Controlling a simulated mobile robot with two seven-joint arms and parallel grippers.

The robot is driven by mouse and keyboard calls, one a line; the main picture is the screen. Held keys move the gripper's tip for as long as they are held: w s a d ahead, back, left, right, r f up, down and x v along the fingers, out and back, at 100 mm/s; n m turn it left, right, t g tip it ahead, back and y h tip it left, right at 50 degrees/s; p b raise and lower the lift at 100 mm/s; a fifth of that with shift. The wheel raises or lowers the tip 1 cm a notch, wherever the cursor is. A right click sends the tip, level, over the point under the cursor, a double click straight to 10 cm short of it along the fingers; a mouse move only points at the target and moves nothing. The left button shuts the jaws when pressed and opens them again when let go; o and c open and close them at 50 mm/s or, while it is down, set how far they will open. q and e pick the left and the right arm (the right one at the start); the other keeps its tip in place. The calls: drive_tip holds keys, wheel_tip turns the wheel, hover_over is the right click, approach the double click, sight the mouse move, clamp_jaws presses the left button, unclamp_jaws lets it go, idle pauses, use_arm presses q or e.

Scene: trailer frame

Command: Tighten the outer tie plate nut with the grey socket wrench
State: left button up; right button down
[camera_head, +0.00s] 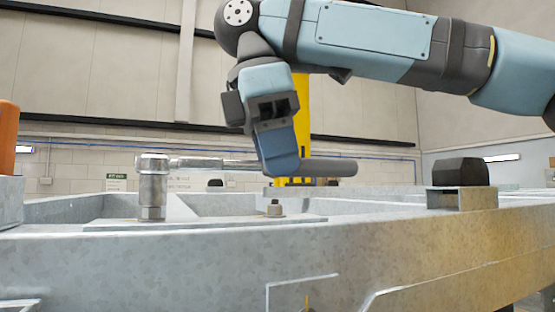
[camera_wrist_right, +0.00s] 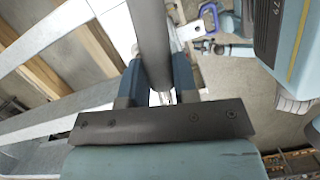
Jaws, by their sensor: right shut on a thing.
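The grey socket wrench (camera_head: 215,163) lies level above the trailer frame in the head view, its handle pointing right. A second nut with a bolt end (camera_head: 274,209) shows bare on the plate to the right. My right gripper (camera_head: 283,168) is shut on the wrench handle. In the right wrist view the dark handle (camera_wrist_right: 150,45) runs between the fingers (camera_wrist_right: 157,85). My left gripper is not in view.
The galvanised frame beam (camera_head: 200,262) crosses the front. A black block on a metal bracket (camera_head: 461,185) stands at the right. An orange object (camera_head: 8,135) is at the left edge. A yellow post (camera_head: 301,110) stands behind my right gripper. A blue clamp-like tool (camera_wrist_right: 212,32) shows in the wrist view.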

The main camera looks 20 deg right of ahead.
drive_tip(key=shift+r, duration=0.3)
drive_tip(key=shift+s, duration=0.1)
drive_tip(key=shift+r, duration=0.15)
drive_tip(key=shift+r, duration=0.15)
drive_tip(key=shift+r, duration=1.25)
drive_tip(key=shift+v, duration=0.8)
drive_tip(key=shift+d, duration=0.15)
